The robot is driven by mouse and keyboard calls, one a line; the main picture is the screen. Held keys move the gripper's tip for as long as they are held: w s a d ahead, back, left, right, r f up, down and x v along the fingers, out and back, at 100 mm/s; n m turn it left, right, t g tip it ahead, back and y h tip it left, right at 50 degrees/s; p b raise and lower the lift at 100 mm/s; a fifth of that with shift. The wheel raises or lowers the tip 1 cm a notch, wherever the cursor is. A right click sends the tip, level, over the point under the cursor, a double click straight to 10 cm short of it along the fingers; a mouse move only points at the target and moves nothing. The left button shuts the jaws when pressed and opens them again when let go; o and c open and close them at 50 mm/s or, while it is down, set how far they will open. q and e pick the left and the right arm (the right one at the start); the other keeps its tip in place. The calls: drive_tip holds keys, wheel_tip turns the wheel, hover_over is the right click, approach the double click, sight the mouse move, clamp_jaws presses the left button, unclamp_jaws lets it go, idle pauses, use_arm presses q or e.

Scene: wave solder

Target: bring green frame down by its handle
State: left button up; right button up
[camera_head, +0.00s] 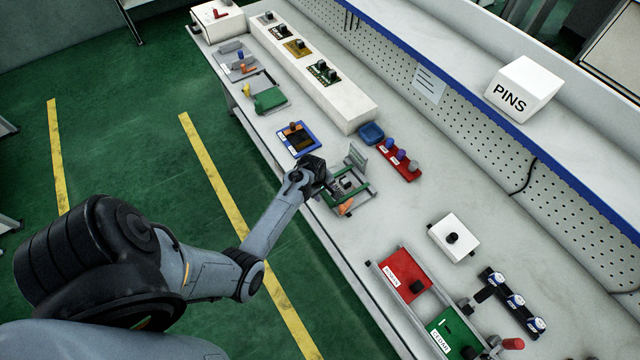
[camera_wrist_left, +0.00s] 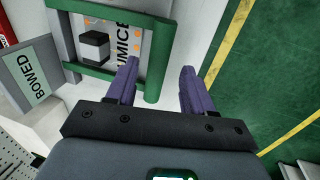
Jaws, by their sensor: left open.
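The green frame (camera_head: 366,188) is on the bench near its front edge, below the middle of the head view. Its green bars (camera_wrist_left: 157,55) show close up in the left wrist view, around a panel with orange dots and partly hidden lettering. My left gripper (camera_head: 335,190) is at the frame's front side and covers part of it. In the wrist view its purple fingers (camera_wrist_left: 160,88) are open, with the end of a green bar appearing between them. I cannot tell whether they touch it. An orange piece (camera_head: 345,207) sits at the frame's near corner. My right gripper is not in view.
A grey plate marked BOWED (camera_wrist_left: 30,75) stands beside the frame. A blue-rimmed tray (camera_head: 283,136), a red rack (camera_head: 410,174) and a blue bin (camera_head: 371,132) are near it. A white block (camera_head: 455,237) and a red plate (camera_head: 398,268) lie to the right.

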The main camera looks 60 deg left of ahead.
use_arm(q)
drive_tip(key=v, duration=0.7)
drive_tip(key=shift+r, duration=0.25)
drive_tip(key=s+d+r+m+g+y+p, duration=0.1)
drive_tip(key=s+d+r+m+p, duration=0.1)
drive_tip(key=s+p, duration=0.3)
drive_tip(key=s+d+r+m+g+y+p, duration=0.1)
drive_tip(key=s+r+p, duration=0.15)
drive_tip(key=s, duration=0.45)
drive_tip(key=s+d+r+m+t+h+p, duration=0.2)
drive_tip(key=s+d+r+m+t+p, duration=0.1)
drive_tip(key=d+r+m, duration=1.4)
drive_tip(key=s+d+r, duration=0.1)
drive_tip(key=d+r, duration=0.1)
drive_tip(key=d, duration=0.1)
drive_tip(key=shift+d+p, duration=0.15)
drive_tip(key=shift+p, duration=0.25)
